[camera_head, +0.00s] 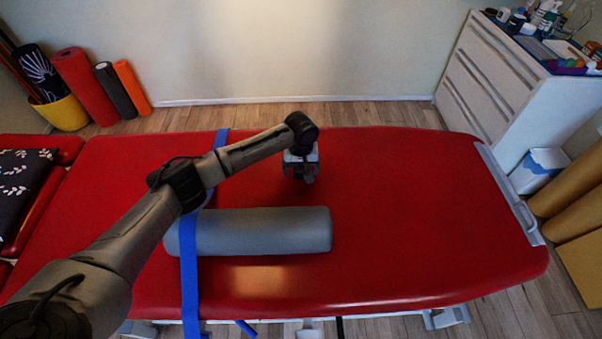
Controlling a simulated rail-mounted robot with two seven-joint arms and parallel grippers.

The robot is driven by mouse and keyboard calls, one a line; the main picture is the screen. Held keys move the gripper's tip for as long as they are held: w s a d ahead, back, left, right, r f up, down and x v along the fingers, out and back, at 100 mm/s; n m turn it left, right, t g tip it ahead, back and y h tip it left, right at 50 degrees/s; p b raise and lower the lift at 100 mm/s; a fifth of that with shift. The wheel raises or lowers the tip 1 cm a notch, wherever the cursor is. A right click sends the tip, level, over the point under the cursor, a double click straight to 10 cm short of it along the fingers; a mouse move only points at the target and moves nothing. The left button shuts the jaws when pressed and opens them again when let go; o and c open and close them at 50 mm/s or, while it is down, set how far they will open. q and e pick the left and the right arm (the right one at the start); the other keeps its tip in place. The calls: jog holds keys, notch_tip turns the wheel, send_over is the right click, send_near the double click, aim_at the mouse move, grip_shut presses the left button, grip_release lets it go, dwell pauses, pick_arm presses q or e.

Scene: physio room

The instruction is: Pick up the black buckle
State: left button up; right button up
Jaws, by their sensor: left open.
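My left arm reaches in from the lower left across the red treatment table (420,225). My left gripper (301,172) points down over the table, just behind the right part of the grey bolster (265,232). It is open, but its fingers are small and dark here. I cannot pick out the black buckle for certain; a small dark shape at the fingertips may be the buckle or part of the gripper. A blue strap (189,275) crosses the table at the bolster's left end, partly hidden by my arm. My right gripper is out of view.
The right half of the table is clear. A white drawer cabinet (500,85) with bottles on top stands at the back right. Rolled mats (85,85) and a yellow bucket (62,113) stand at the back left. A patterned pillow (22,190) lies at the left.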

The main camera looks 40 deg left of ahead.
pick_arm(q)
jog(key=c, duration=1.1)
jog(key=shift+o, duration=0.2)
jog(key=shift+r, duration=0.1)
